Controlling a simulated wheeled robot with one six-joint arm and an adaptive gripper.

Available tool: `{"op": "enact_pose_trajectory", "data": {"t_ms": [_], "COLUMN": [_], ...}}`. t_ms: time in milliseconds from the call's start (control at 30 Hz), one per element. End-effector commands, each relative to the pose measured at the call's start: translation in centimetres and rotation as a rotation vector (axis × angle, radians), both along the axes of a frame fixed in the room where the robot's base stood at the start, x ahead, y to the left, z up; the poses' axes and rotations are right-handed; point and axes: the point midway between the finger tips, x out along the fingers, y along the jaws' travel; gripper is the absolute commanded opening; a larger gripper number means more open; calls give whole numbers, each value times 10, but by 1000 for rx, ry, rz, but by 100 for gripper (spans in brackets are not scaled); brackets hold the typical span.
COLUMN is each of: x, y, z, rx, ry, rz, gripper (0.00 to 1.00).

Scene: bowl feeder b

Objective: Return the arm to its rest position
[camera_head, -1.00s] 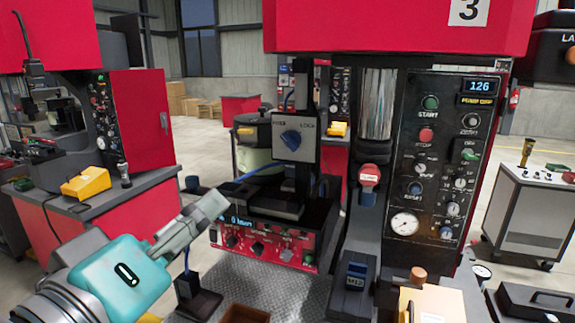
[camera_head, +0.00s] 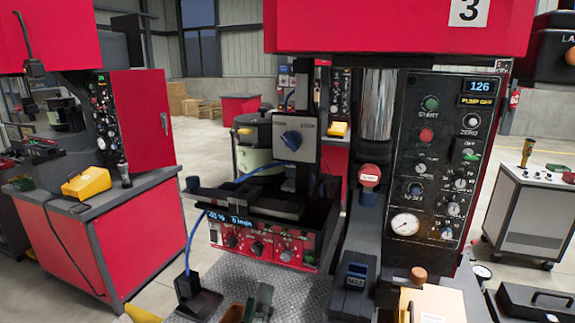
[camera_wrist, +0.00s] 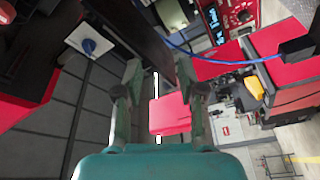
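In the wrist view my gripper (camera_wrist: 159,72) is open, its two grey-green fingers apart with nothing between them. In the head view only what look like its fingertips (camera_head: 248,306) show at the bottom edge, left of centre, in front of the red control unit and above the metal plate. The rest of my arm is out of the head view. No object is held.
A red control unit (camera_head: 262,243) with a blue cable stands ahead. A black pedestal (camera_head: 197,298) is left of my fingertips. The black press panel (camera_head: 437,155) rises to the right. A blue-topped block (camera_head: 356,276) and a tan box (camera_head: 432,303) stand in front of it.

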Motion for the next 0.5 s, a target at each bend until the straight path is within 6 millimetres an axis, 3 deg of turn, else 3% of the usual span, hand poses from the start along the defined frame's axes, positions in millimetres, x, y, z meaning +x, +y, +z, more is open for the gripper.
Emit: {"op": "enact_pose_trajectory", "data": {"t_ms": [33, 267, 500], "x": [0, -13, -46], "y": [-10, -45, -86], "z": [-21, -97, -167], "rx": [-11, 10, 88], "ry": [17, 79, 163], "rz": [15, 104, 177], "gripper": [40, 40, 40]}}
